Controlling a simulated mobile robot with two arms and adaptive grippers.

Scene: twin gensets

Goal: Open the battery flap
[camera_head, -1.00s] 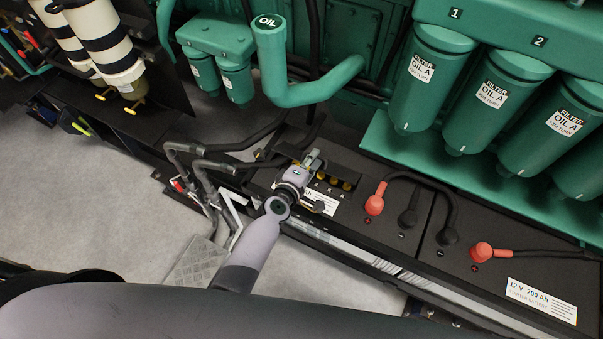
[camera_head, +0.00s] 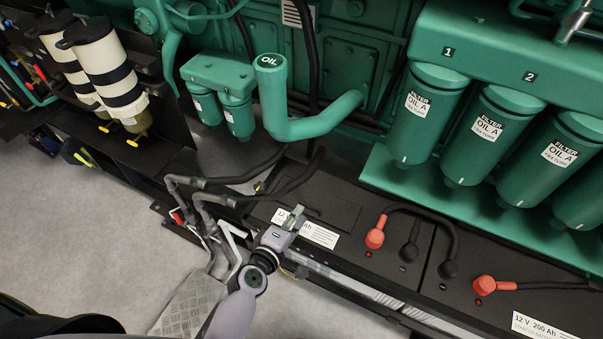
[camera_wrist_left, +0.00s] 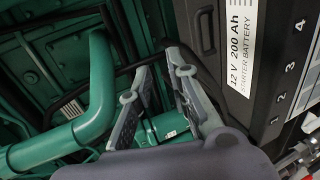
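The battery flap (camera_head: 332,205) is a dark panel on top of the left black battery (camera_head: 368,262), behind its white label (camera_head: 322,236). It looks flat and closed, and no caps show there. My left gripper (camera_head: 294,214) is over the label's left part, by the flap's near left corner. I cannot tell if it touches the flap. In the left wrist view, the fingers (camera_wrist_left: 161,64) stand apart with nothing held between them. The battery's "12 V 200 Ah" label (camera_wrist_left: 241,45) is to their right. My right gripper is not in view.
Red (camera_head: 375,238) and black (camera_head: 409,252) terminal caps with cables stand right of the flap. Green oil filters (camera_head: 485,145) and a green oil filler pipe (camera_head: 310,125) rise behind. Grey bent pipes (camera_head: 205,200) are on the left. Open floor lies at the left front.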

